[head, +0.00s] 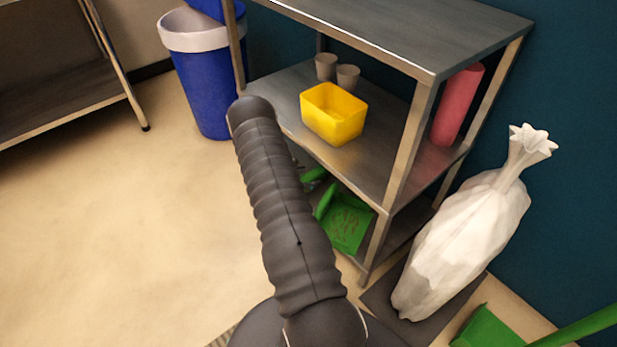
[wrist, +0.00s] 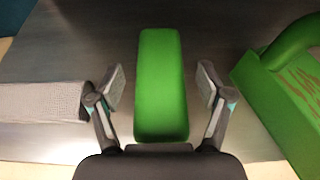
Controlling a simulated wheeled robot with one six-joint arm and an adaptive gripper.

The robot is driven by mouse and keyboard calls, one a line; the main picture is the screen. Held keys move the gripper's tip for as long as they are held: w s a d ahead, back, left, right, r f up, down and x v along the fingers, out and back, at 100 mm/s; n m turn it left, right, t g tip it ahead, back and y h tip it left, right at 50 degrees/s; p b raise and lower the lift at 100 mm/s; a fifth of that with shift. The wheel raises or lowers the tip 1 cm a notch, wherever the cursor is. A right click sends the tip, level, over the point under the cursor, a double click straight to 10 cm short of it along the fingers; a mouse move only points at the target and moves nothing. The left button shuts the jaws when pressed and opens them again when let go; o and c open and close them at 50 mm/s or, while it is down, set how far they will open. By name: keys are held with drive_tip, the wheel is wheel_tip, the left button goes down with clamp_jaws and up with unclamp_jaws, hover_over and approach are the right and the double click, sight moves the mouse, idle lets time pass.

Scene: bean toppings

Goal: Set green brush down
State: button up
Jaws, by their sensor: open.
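The green brush (wrist: 161,85) lies on the metal lower shelf, and its long flat green part shows between my fingers in the wrist view. My gripper (wrist: 162,85) is open, with one finger on each side of the brush and a gap on both sides. In the head view a small green piece (head: 313,174), which looks like the brush, shows on the lower shelf past my arm. My gripper is mostly hidden behind my arm there.
A green dustpan (head: 347,229) with brown marks lies right of the brush; it also shows in the wrist view (wrist: 285,103). The shelf above holds a yellow bin (head: 333,115) and two cups (head: 347,77). A white sack (head: 463,240) stands to the right. Open floor lies left.

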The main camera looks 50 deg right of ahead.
drive_tip(key=v, duration=1.2)
drive_tip(key=s+a+r+m+y, duration=0.2)
drive_tip(key=a+r+m, duration=0.15)
drive_tip(key=r, duration=0.55)
drive_tip(key=s+a+r+m+y, duration=0.1)
drive_tip(key=s+a+r+m, duration=0.2)
drive_tip(key=r, duration=0.6)
drive_tip(key=s+a+r+m+y, duration=0.1)
drive_tip(key=a+r+m+y, duration=0.2)
drive_tip(key=r, duration=0.6)
drive_tip(key=s+a+r+m+t+y, duration=0.3)
drive_tip(key=s+a+r, duration=0.4)
drive_tip(key=a, duration=0.4)
drive_tip(key=s+a+r+m+t+y, duration=0.4)
drive_tip(key=s+a+r, duration=0.4)
drive_tip(key=s+a, duration=0.2)
drive_tip(key=shift+s+a, duration=0.2)
drive_tip(key=shift+a, duration=0.7)
